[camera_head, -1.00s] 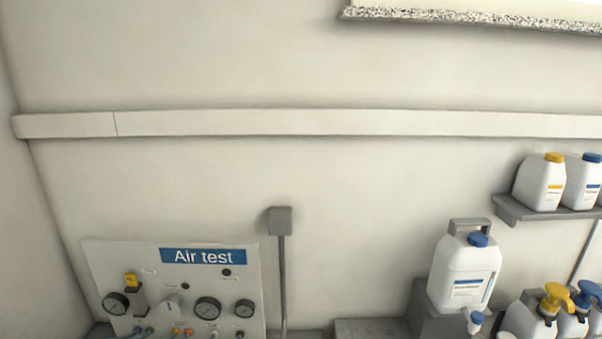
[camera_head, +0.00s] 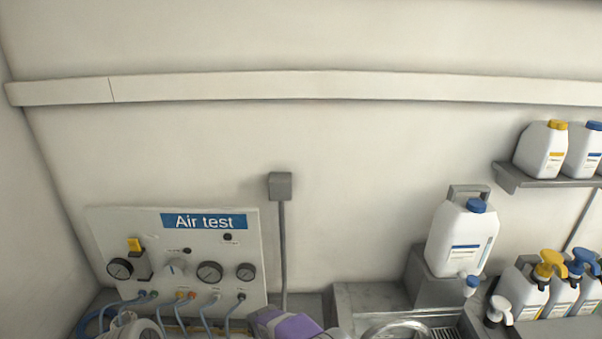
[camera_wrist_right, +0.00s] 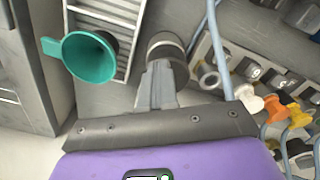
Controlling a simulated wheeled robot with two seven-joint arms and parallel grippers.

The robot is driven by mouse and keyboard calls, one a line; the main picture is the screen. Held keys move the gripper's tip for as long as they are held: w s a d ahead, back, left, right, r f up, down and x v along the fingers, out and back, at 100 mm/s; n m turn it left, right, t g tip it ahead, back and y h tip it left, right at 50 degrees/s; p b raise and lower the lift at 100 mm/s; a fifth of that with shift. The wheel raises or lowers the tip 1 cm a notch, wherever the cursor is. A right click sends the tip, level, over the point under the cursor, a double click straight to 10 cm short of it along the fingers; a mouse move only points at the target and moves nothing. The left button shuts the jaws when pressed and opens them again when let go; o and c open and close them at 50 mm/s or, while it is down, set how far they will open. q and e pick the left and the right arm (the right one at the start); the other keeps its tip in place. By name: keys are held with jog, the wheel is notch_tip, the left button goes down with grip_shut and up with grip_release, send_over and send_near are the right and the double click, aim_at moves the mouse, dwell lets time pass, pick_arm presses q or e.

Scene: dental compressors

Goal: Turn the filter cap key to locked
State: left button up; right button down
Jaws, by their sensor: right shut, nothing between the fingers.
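I cannot pick out the filter cap key for certain in either view. In the right wrist view my right gripper (camera_wrist_right: 158,72) has its grey fingers shut with nothing between them. Their tips point at a round cap-like part (camera_wrist_right: 165,46) with a pale rim; I cannot tell whether they touch it. In the head view only a purple part of my right arm shows at the bottom edge, and the fingers are hidden below the frame. My left gripper is not in view.
The Air test panel (camera_head: 198,221) stands at left with gauges, a knob and blue hoses. A white jug (camera_head: 462,240) and pump bottles are at right. In the wrist view a green funnel (camera_wrist_right: 88,55) is left of the fingers, several coloured fittings right.

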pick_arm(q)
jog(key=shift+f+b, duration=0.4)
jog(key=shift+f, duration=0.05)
pick_arm(e)
jog(key=shift+s+a, duration=0.25)
jog(key=shift+a, duration=0.15)
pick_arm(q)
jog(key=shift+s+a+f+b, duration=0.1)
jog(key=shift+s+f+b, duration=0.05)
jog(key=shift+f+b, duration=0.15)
pick_arm(e)
jog(key=shift+s+a, duration=0.3)
jog(key=shift+a, duration=0.15)
jog(key=shift+s, duration=0.15)
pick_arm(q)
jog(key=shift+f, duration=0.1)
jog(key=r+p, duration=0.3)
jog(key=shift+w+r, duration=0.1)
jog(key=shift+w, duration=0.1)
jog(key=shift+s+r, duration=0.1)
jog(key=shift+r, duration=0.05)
pick_arm(e)
notch_tip(320, 180, up, 6)
jog(key=shift+d, duration=0.15)
